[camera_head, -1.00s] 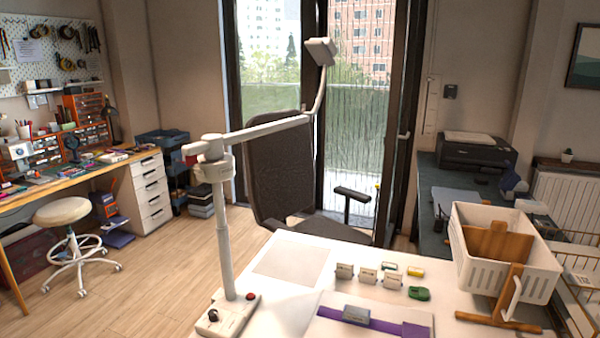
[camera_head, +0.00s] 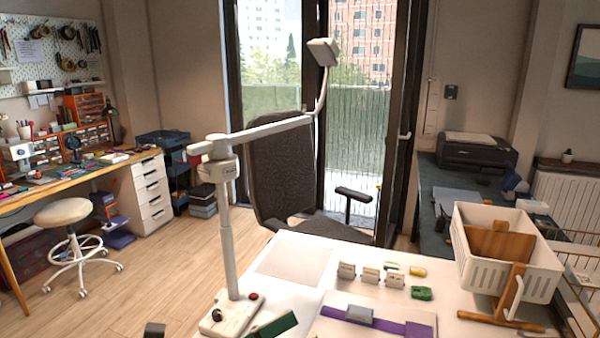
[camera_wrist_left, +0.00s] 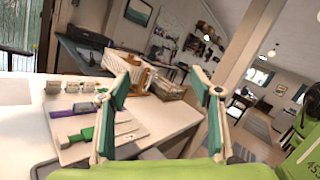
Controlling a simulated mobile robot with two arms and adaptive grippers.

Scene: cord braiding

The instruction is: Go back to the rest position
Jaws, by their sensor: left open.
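My left gripper (camera_wrist_left: 160,78) is open in the left wrist view, its two teal-padded fingers wide apart with nothing between them. In the head view, a dark green finger pad shows at the bottom edge near the lamp base, and a dark piece shows left of it; the rest is below the frame. My right gripper is not in view. On the white table (camera_head: 300,242) lies a pale board with a purple strip (camera_head: 402,326) and a grey block (camera_head: 360,314) on it. The strip also shows in the left wrist view (camera_wrist_left: 70,112).
A white lamp (camera_head: 226,225) stands on the table's left side, its arm reaching right. Small holders (camera_head: 371,275) and a green item (camera_head: 421,293) sit behind the board. A white basket (camera_head: 505,250) on a wooden stand is at right. A dark chair (camera_head: 285,170) stands behind the table.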

